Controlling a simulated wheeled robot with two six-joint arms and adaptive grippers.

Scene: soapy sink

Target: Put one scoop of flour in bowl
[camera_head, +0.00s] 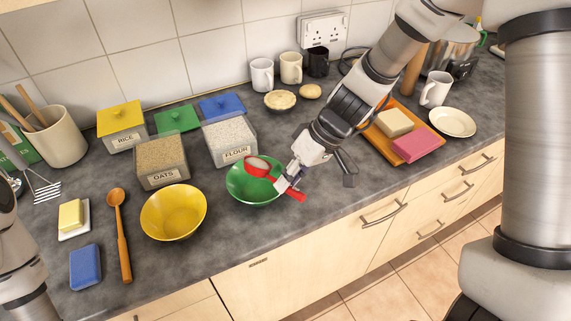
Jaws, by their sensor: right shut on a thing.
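My right gripper (289,181) is shut on a red scoop (258,164) and holds it over the green bowl (240,186). The scoop's cup is at the bowl's far side, and its red handle sticks out past the gripper. Something pale shows in the cup, but I cannot tell for sure that it is flour. The clear flour container (235,154), labelled FLOUR, stands open just behind the green bowl, with white flour in it. The bowl's inside is partly hidden by the scoop and gripper. Of my left arm only a part shows at the left edge; its gripper is out of view.
A yellow bowl (174,212) and a wooden spoon (121,230) are left of the green bowl. The oats container (162,178) stands beside the flour. Lids, including a blue one (221,107), lie behind. A tray (374,141) with blocks is at right.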

